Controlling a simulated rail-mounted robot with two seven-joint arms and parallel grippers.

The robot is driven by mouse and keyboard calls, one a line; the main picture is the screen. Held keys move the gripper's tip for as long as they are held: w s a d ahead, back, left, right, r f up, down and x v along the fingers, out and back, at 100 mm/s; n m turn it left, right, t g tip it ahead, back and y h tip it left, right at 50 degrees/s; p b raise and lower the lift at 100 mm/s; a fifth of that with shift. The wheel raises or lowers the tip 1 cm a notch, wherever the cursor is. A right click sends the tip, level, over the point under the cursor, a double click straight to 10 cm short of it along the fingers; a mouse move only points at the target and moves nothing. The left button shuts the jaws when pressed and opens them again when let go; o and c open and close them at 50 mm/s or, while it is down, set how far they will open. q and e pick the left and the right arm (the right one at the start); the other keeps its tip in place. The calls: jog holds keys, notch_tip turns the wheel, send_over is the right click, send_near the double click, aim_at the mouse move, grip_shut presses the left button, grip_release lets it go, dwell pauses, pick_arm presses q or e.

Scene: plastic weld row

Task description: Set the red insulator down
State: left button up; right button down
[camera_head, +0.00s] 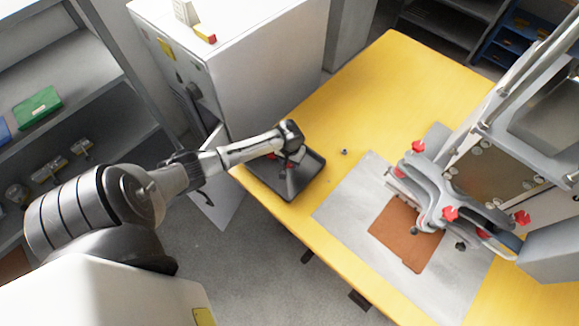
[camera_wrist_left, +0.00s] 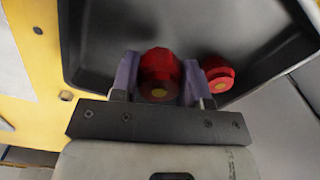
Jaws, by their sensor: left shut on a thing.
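In the left wrist view a red insulator (camera_wrist_left: 160,73) with a yellow centre is between the two fingers of my left gripper (camera_wrist_left: 161,82). The gripper is shut on it. In the head view my left gripper (camera_head: 292,158) is over the black tray (camera_head: 298,186), which also fills the top of the wrist view (camera_wrist_left: 262,30). A second red insulator (camera_wrist_left: 218,74) is in the tray, just right of the right finger. I cannot tell whether the held insulator touches the tray floor. My right gripper is not in view.
The tray is at the left edge of the yellow table (camera_head: 365,90). A small metal part (camera_head: 344,152) lies right of it. A grey machine with red knobs (camera_head: 450,185) stands over a light plate (camera_head: 345,205) and brown sheet (camera_head: 403,233). A white cabinet (camera_head: 270,75) is behind the tray.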

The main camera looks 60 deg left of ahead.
aim_at(289, 166)
pick_arm(q)
jog(key=shift+f+b, duration=0.55)
jog(key=shift+f, duration=1.45)
jog(key=o, duration=0.9)
jog(key=shift+o, duration=0.2)
